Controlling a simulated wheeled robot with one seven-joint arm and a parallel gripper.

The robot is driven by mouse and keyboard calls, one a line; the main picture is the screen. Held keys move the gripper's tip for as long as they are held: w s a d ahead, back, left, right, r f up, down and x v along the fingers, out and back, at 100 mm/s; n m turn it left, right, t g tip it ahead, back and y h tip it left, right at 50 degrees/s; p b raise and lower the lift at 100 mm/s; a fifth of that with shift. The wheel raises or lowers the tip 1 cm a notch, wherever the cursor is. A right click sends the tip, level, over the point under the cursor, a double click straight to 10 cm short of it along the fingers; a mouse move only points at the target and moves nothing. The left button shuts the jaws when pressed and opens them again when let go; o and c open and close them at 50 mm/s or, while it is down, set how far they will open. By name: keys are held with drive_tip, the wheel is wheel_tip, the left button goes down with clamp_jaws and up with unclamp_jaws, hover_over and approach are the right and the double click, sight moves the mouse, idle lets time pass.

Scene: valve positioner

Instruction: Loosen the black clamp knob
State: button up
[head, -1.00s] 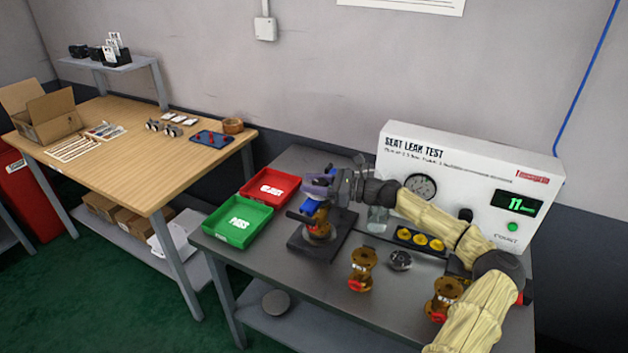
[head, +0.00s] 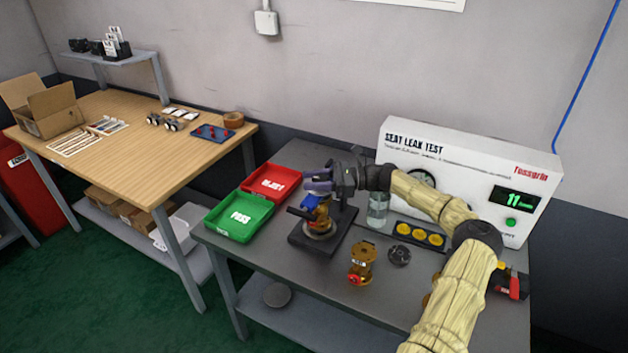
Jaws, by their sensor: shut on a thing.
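A clamp fixture with a dark square base (head: 302,243) stands on the grey bench, right of the green tray. A brass valve (head: 318,226) sits upright in it, with a blue part (head: 311,206) above. My gripper (head: 318,186) is at the top of this fixture, reaching in from the right. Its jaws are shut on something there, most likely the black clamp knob. The knob itself is hidden by the fingers and too small to make out.
A green PASS tray (head: 240,233) and a red REJECT tray (head: 272,196) lie left of the fixture. A loose brass valve (head: 362,262), a dark round part (head: 399,255), a clear jar (head: 378,210) and the white leak tester (head: 460,160) stand to the right.

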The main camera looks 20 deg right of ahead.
drive_tip(key=o, duration=1)
drive_tip(key=shift+c, duration=0.2)
drive_tip(key=shift+d, duration=0.1)
drive_tip(key=b+v, duration=0.2)
drive_tip(key=v, duration=1)
